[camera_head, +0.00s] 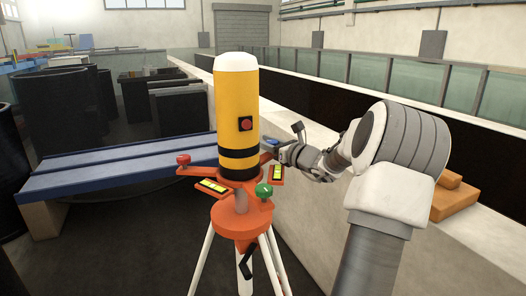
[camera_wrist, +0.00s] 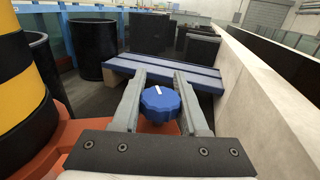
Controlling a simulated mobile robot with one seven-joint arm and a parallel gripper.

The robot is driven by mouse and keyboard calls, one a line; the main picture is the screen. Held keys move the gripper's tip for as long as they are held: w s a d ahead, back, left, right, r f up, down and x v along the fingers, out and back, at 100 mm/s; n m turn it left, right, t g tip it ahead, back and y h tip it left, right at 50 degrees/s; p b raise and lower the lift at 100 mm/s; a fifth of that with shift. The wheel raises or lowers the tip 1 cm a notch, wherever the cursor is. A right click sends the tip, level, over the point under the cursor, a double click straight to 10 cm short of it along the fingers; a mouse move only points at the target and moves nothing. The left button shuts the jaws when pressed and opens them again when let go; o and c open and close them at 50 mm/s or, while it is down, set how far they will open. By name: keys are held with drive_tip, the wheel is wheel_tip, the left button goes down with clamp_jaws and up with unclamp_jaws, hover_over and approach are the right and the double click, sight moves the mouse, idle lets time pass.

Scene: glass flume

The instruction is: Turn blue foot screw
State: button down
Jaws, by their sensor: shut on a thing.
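The blue foot screw (camera_wrist: 160,103) is a scalloped knob with a white mark on its top. In the wrist view it sits between the two fingers of my gripper (camera_wrist: 160,92), which is shut on it. In the head view a small bit of the blue screw (camera_head: 272,142) shows at the right of the orange tripod head (camera_head: 238,215), beside my gripper (camera_head: 285,150). A yellow cylinder with black bands (camera_head: 237,120) stands upright on the head. A red foot screw (camera_head: 183,159) is at the left and a green one (camera_head: 264,189) at the front.
Two yellow bubble levels (camera_head: 213,186) lie on the tripod head, close to the screws. White tripod legs (camera_head: 272,262) spread below. A blue bench (camera_head: 120,170) stands behind at left. The pale flume wall (camera_head: 345,225) runs along the right. Black tubs (camera_head: 60,110) stand further back.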

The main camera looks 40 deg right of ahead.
drive_tip(key=shift+d+f+m+h+b, duration=0.15)
drive_tip(key=shift+m+h+b, duration=0.55)
drive_tip(key=shift+h+b, duration=0.4)
drive_tip(key=shift+d+h, duration=0.1)
drive_tip(key=shift+h, duration=0.2)
drive_tip(key=shift+c, duration=2.2)
unclamp_jaws()
drive_tip(key=shift+r, duration=0.2)
drive_tip(key=shift+s, duration=0.1)
drive_tip(key=s+a, duration=0.2)
drive_tip(key=s, duration=1.5)
drive_tip(key=shift+a+b, duration=0.3)
drive_tip(key=shift+a, duration=0.05)
